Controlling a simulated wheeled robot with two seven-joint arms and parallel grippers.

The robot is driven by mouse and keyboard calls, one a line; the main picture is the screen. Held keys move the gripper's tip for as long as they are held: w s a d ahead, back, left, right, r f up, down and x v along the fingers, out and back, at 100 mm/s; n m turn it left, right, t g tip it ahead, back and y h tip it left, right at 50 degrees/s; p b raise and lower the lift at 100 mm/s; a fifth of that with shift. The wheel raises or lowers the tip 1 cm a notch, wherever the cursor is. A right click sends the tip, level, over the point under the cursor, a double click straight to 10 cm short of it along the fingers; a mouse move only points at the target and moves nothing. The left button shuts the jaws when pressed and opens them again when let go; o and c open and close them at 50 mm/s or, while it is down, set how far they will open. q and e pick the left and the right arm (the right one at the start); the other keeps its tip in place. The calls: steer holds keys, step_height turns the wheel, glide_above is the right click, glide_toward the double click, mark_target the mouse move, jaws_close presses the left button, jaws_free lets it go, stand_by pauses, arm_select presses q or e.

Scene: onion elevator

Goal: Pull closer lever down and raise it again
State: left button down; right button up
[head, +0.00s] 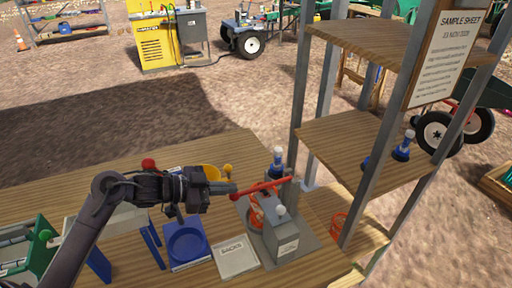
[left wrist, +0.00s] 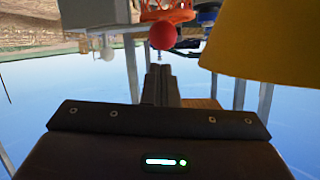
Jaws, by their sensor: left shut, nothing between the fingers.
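A red lever (head: 264,187) runs across the top of a grey device (head: 284,238) on the wooden table, its right end a little higher in the picture. A white knob (head: 280,210) shows on the device. My left gripper (head: 233,188) is shut and empty, its fingertips at the lever's left end; I cannot tell whether they touch. In the left wrist view a red ball (left wrist: 163,36) is just beyond the closed fingertips (left wrist: 161,72). I cannot tell which lever counts as the closer one. My right gripper is not in view.
A blue dish (head: 186,242), a grey labelled plate (head: 236,258) and a yellow bowl (head: 211,172) are near my left arm. A shelf rack (head: 350,145) stands to the right of the device. The table's back left part is clear.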

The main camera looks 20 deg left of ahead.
arm_select(q)
step_height(320, 180, up, 20)
steer(key=b, duration=0.1)
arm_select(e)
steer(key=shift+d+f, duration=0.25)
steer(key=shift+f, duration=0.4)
arm_select(q)
steer(key=c, duration=2.1)
jaws_free()
